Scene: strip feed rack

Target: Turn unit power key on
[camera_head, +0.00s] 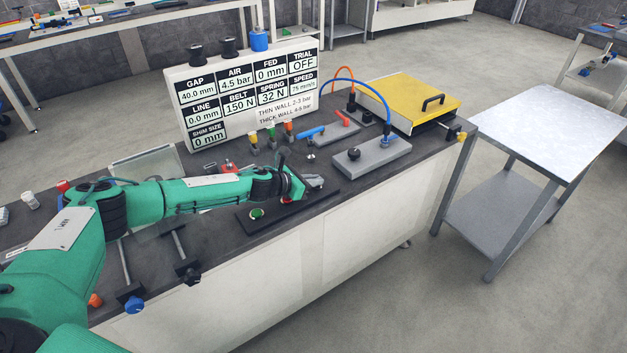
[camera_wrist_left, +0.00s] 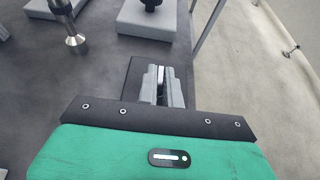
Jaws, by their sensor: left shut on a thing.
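My left gripper (camera_head: 314,182) is over the right end of a dark panel (camera_head: 244,222) on the bench. This panel carries a green button (camera_head: 257,213). In the left wrist view the grey fingers (camera_wrist_left: 162,84) are close together, with a thin light sliver between them, over the dark plate (camera_wrist_left: 133,78). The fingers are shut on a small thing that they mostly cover. It appears to be the unit power key, but its turned position is hidden. My right gripper is not in view.
A display board (camera_head: 225,112) at the back reads TRIAL OFF and AIR 4.5 bar. A grey block (camera_head: 385,160) with a black knob and a yellow-lidded box (camera_head: 410,98) stand to the right. A metal post (camera_wrist_left: 75,42) rises near the fingers. A side table (camera_head: 560,118) is clear.

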